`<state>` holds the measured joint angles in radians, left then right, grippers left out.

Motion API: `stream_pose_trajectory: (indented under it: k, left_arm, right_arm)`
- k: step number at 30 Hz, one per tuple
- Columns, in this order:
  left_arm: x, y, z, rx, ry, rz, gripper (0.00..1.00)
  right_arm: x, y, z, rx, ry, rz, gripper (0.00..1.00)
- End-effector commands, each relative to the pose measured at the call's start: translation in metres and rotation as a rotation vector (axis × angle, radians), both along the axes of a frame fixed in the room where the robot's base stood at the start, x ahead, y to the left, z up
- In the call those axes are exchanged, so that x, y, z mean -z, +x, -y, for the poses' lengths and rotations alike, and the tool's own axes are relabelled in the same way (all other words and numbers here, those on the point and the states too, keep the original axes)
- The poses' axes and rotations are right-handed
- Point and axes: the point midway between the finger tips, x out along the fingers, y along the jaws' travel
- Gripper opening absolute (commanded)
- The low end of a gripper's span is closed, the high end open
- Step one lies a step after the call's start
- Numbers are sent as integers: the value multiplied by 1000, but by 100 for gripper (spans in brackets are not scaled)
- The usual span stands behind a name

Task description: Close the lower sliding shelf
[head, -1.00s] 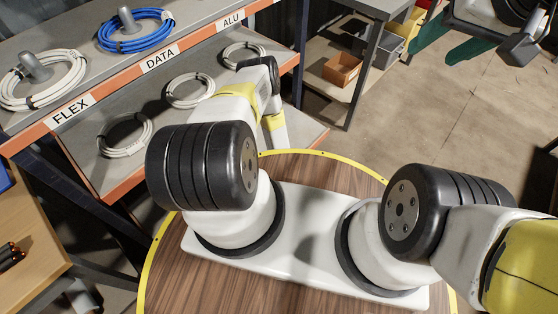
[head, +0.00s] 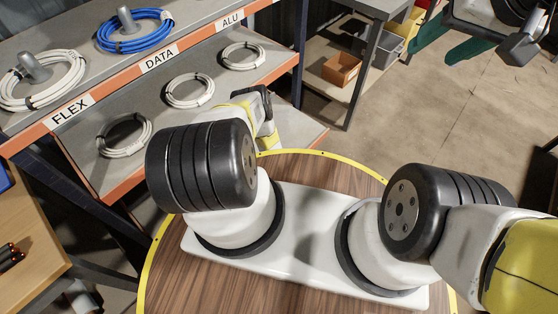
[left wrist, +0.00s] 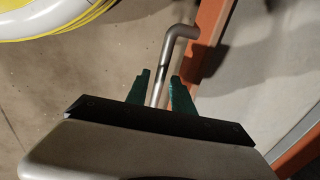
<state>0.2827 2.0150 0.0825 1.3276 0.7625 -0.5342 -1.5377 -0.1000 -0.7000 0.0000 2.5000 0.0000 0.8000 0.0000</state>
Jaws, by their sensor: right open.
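The lower sliding shelf (head: 305,127) is grey with an orange edge and stands pulled out below the labelled shelf in the head view. In the left wrist view, its orange edge (left wrist: 208,45) runs down the right side. A bent metal bar handle (left wrist: 172,50) stands at that edge. My left gripper (left wrist: 159,88) has its green fingers on either side of the bar; whether they press on it I cannot tell. In the head view my left arm hides this gripper. My right gripper (head: 432,55) is open and empty at the upper right, over the floor.
White cable coils (head: 190,90) lie on grey shelving under the FLEX, DATA and ALU labels. A blue coil (head: 135,30) sits on the labelled shelf (head: 60,50). A wooden bench (head: 35,235) stands at the left. The floor at the right is open.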

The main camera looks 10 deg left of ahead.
Motion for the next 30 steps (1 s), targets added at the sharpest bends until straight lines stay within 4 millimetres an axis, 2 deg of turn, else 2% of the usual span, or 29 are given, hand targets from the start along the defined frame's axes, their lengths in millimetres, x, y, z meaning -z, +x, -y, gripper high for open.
stream_pose_trajectory:
  k: [1,3,4,30]
  left_arm:
    - [0,0,0,0,0,0,16]
    - [0,0,0,0,0,0,3]
    - [0,0,0,0,0,0,0]
    - [0,0,0,0,1,0,0]
  right_arm:
    - [0,0,0,0,0,0,52]
    - [0,0,0,0,0,0,52]
    - [0,0,0,0,0,0,52]
    - [0,0,0,0,0,0,52]
